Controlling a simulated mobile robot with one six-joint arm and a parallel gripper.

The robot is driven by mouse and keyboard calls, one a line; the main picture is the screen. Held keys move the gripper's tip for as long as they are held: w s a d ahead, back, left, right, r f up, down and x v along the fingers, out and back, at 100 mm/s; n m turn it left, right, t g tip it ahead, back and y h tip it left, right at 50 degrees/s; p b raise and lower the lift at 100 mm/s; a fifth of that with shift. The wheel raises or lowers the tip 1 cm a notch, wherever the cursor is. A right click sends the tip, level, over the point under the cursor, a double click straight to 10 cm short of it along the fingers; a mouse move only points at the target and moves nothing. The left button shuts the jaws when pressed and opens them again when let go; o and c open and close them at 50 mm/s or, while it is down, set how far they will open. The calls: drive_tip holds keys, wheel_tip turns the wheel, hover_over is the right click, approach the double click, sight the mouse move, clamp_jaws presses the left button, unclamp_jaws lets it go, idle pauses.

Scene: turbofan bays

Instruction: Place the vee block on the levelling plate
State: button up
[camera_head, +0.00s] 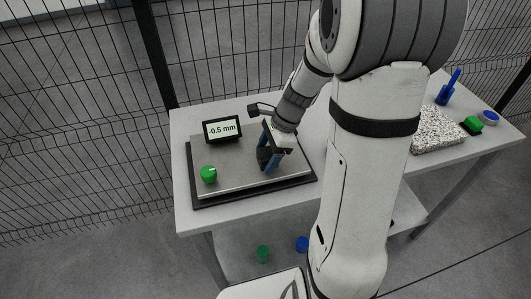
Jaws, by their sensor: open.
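The levelling plate (235,176) is a flat silver plate on a black base, on the left part of the table. A small display reading -0.5 mm (222,129) stands at its back edge. A green round knob (208,174) is at its left side. My gripper (269,159) is low over the right half of the plate, pointing down, with its jaws open. A dark piece (263,155) at the fingers seems to be the vee block on the plate, but the gripper partly hides it. I cannot tell whether the fingers touch it.
A speckled granite slab (437,130), a blue upright object (449,88), a green piece (474,124) and a grey-blue round item (488,117) are on the table's right end. Green (262,254) and blue (302,244) cylinders sit below. Mesh fence stands behind. My arm hides the table's middle.

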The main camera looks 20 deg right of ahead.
drive_tip(key=v, duration=1.2)
drive_tip(key=s+a+r+n+t+h, duration=0.1)
drive_tip(key=s+a+n+t+h, duration=0.2)
drive_tip(key=s+n, duration=1.1)
drive_tip(key=a+n+h, duration=0.1)
drive_tip(key=n, duration=0.3)
drive_tip(key=shift+a, duration=0.3)
